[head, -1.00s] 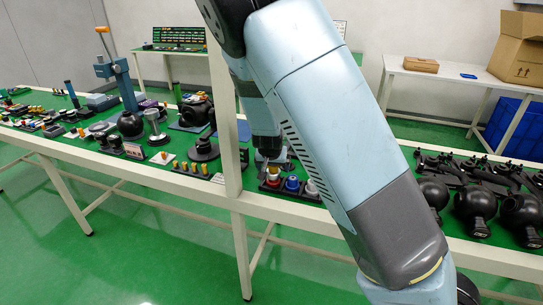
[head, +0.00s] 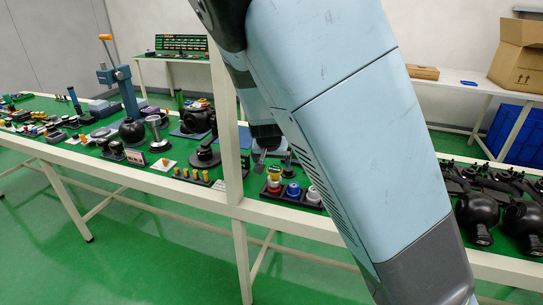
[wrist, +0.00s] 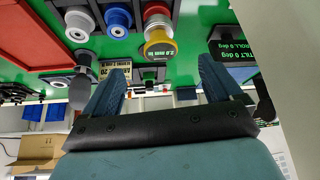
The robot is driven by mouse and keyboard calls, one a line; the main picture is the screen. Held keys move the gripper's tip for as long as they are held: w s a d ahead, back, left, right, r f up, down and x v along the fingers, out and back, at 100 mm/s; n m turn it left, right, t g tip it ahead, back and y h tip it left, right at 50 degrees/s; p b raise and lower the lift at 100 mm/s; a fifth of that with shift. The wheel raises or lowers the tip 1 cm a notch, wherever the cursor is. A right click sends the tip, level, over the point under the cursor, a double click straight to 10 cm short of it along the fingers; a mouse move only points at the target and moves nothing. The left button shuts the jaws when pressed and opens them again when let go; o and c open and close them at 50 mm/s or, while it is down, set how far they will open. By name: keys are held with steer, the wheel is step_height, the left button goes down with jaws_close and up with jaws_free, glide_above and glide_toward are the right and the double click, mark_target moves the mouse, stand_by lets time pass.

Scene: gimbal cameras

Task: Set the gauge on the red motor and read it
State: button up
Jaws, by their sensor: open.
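The red motor (wrist: 157,10) stands in a dark rack beside a blue one. A gauge (wrist: 158,42) with a yellow band and silver body sits on its end. The gauge carries a small green display whose text starts with "2.0"; the rest is too small to read surely. In the head view the gauge (head: 274,171) tops the leftmost motor in the rack. My gripper (wrist: 160,78) is open and empty, its two dark blue fingers apart from the gauge. In the head view my gripper (head: 262,160) hangs just above and behind the rack, partly hidden by my arm.
A cream post (head: 228,120) rises left of my arm. Black gimbal cameras (head: 474,214) stand at right. Small yellow-topped parts (head: 193,176) stand left.

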steer(key=shift+v, duration=1.5)
steer(key=shift+d, duration=0.1)
steer(key=s+d+r+g+y, duration=0.2)
steer(key=s+d+r, duration=0.25)
steer(key=d, duration=0.25)
steer(key=s+d+r+g+y, duration=0.1)
steer(key=s+d+r+y, duration=0.15)
steer(key=s+d, duration=0.3)
steer(key=s+d+r+n+t+h, duration=0.1)
steer(key=s+d+r, duration=0.4)
steer(key=s, duration=0.3)
steer(key=s+d+r+t+h, duration=0.1)
steer(key=s+d+r, duration=0.3)
steer(key=s, duration=0.5)
step_height(320, 180, up, 3)
steer(key=shift+d+f+n+t+h, duration=0.2)
steer(key=shift+d+n+t+h, duration=0.15)
steer(key=shift+h, duration=0.4)
